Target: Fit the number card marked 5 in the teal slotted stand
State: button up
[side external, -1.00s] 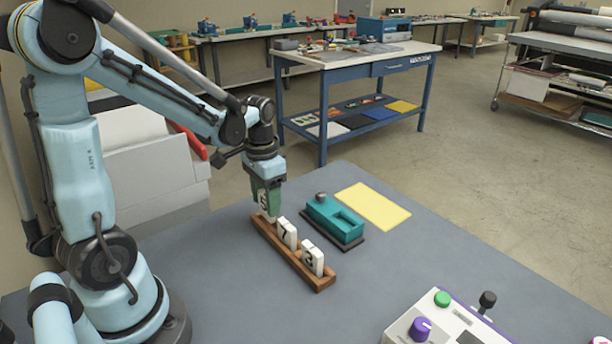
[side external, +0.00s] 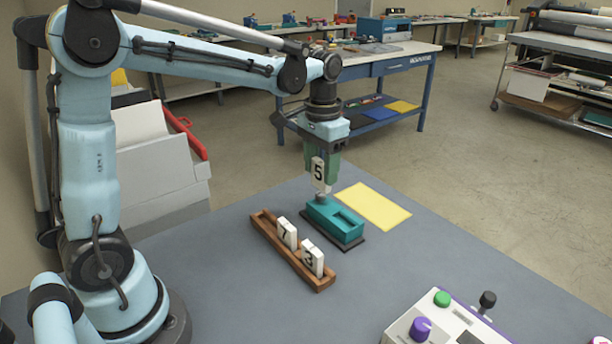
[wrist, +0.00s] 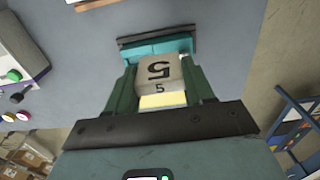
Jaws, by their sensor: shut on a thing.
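My gripper (side external: 320,170) is shut on the number card marked 5 (side external: 318,173) and holds it upright in the air, near the back end of the teal slotted stand (side external: 345,228). The card appears above the stand and apart from the slot.
A wooden rack (side external: 293,262) beside the stand holds cards marked 7 (side external: 287,233) and 3 (side external: 312,258); its back end is empty. A yellow sheet (side external: 374,206) lies right of the stand. A control box (side external: 440,322) stands at the front right. Grey table is clear between.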

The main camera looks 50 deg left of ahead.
jog(key=shift+w+d+f, duration=0.55)
jog(key=shift+d+f, duration=0.2)
jog(key=shift+f, duration=0.3)
jog(key=shift+w+d+f, duration=0.6)
jog(key=shift+d+f, duration=0.1)
jog(key=shift+f, duration=0.3)
jog(key=shift+w+d+f, duration=0.55)
jog(key=shift+d+f, duration=0.2)
jog(key=shift+f, duration=0.3)
jog(key=shift+f, duration=1.2)
dwell(2.0)
jog(key=o, duration=1.4)
jog(key=shift+r, duration=0.2)
